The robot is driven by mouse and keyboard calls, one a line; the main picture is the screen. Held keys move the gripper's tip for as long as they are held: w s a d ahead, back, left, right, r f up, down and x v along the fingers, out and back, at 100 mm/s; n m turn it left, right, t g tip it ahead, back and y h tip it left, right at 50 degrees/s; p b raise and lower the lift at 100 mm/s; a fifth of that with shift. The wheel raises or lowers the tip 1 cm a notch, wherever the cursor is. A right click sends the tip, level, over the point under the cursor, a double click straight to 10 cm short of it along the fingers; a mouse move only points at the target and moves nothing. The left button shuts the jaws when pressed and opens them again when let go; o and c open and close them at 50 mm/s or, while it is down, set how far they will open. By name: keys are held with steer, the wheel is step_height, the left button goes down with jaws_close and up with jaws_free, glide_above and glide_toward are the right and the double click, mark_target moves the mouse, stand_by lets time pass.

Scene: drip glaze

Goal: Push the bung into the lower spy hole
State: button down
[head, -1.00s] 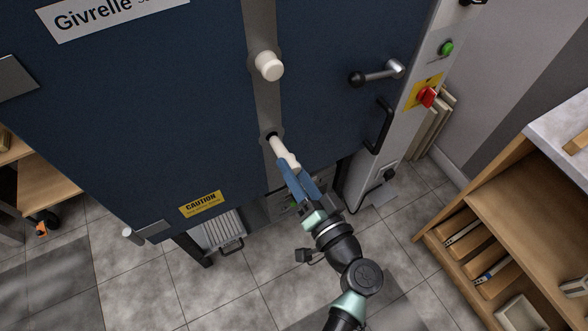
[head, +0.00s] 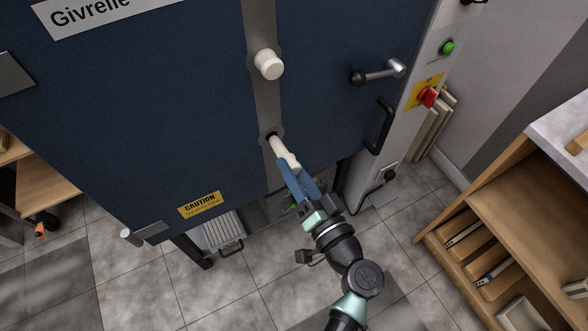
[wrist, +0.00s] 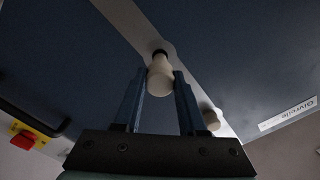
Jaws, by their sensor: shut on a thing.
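The white bung (head: 282,151) is held between the blue fingers of my gripper (head: 292,169). Its narrow end points up at the lower spy hole (head: 270,136), a dark opening in the grey strip on the blue kiln door. The tip is at the mouth of the hole, and most of the bung stands outside. In the wrist view the bung (wrist: 160,80) sits between the two fingers (wrist: 159,86), with the dark hole just beyond its narrow end. I cannot tell how far the tip is in.
Another white bung (head: 268,65) sits in the upper spy hole. A door lever (head: 378,74), a black handle (head: 380,127) and a red switch (head: 427,97) are to the right. A wooden shelf unit (head: 520,205) stands at the right. Tiled floor lies below.

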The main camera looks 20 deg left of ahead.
mark_target(280, 149)
steer(key=shift+b+x, duration=1.7)
steer(key=shift+x, duration=1.4)
stand_by(1.0)
stand_by(0.6)
steer(key=shift+c, duration=2)
jaws_free()
steer(key=shift+d, duration=0.1)
steer(key=shift+b+v, duration=0.3)
steer(key=shift+v, duration=2.65)
steer(key=shift+s, duration=0.1)
